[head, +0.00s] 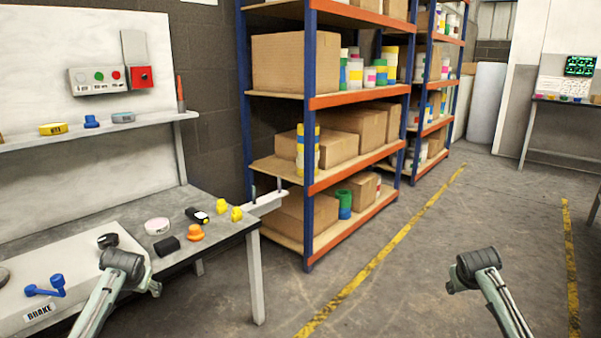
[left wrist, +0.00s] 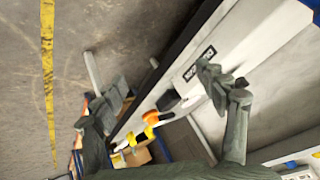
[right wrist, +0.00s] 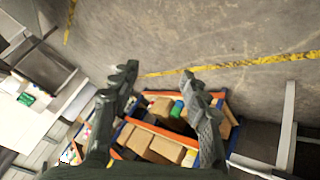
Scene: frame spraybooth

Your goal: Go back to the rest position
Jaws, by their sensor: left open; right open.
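My left arm comes in at the lower left of the head view, its gripper (head: 146,286) over the front edge of the workbench. In the left wrist view the two fingers of my left gripper (left wrist: 165,85) stand wide apart with nothing between them. My right arm is at the lower right of the head view, its gripper (head: 462,280) over bare floor. In the right wrist view the two fingers of my right gripper (right wrist: 160,80) stand apart and empty.
The workbench (head: 225,228) at the left carries yellow pieces (head: 222,207), an orange piece (head: 195,233), black blocks and a blue part (head: 45,288). A shelving rack (head: 360,98) with boxes stands behind. The floor (head: 400,290) between the arms is clear, with yellow lines.

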